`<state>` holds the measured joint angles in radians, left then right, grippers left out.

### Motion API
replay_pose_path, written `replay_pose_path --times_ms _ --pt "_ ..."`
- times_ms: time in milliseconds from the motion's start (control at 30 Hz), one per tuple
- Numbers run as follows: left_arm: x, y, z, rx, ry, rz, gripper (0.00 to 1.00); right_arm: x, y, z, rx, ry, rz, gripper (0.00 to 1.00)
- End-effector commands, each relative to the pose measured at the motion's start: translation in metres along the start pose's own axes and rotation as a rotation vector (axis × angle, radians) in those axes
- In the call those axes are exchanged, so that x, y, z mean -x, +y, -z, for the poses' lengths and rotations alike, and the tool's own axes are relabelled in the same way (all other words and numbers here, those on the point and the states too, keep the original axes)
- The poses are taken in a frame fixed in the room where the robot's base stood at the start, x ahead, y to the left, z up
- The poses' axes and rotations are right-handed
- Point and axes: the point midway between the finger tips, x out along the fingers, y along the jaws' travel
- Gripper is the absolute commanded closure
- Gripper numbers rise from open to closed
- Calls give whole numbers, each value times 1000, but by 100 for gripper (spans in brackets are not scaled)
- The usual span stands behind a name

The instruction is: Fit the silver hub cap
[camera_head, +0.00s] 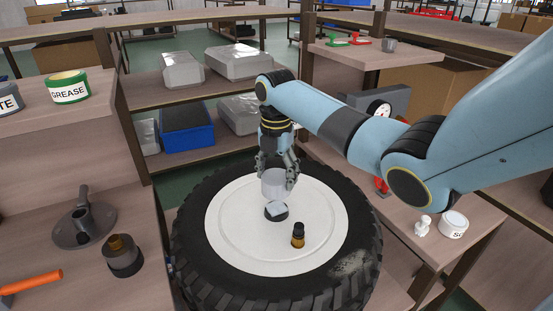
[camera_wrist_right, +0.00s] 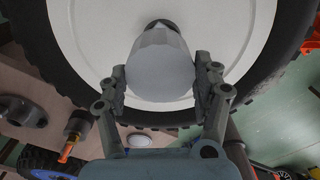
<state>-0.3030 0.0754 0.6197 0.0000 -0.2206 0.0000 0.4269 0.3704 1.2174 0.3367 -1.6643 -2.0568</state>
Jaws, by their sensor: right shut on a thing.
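The silver hub cap (camera_head: 273,183) is a pale grey cup shape in my right gripper (camera_head: 276,172). My right gripper is shut on its sides, and it also shows large between the fingers in the right wrist view (camera_wrist_right: 160,68). The cap is just above the dark hub at the centre of the white wheel disc (camera_head: 235,245). The hub (camera_head: 276,214) shows under it with a light top. I cannot tell whether cap and hub touch. The large black tyre (camera_head: 196,262) lies flat around the disc. My left gripper is not in view.
A grease tin (camera_head: 69,87) is on the left shelf. An orange-handled tool (camera_head: 32,282) and a grey flanged part (camera_head: 84,226) lie on the left table. A white tin (camera_head: 453,225) is at right.

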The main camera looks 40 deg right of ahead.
Motion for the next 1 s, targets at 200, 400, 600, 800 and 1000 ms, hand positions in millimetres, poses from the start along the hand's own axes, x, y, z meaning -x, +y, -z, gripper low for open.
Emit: replay_pose_path --times_ms 200,400,600,800,1000 --pt "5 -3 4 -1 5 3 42 -3 -3 4 64 2 -2 66" --pt "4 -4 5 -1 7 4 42 -3 -3 4 62 2 -2 66" --pt "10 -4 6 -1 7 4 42 -1 -3 4 69 2 -2 66" --pt "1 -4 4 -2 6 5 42 -18 -3 4 72 3 -3 66" --pt "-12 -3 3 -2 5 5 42 -39 -3 4 72 2 -3 66"
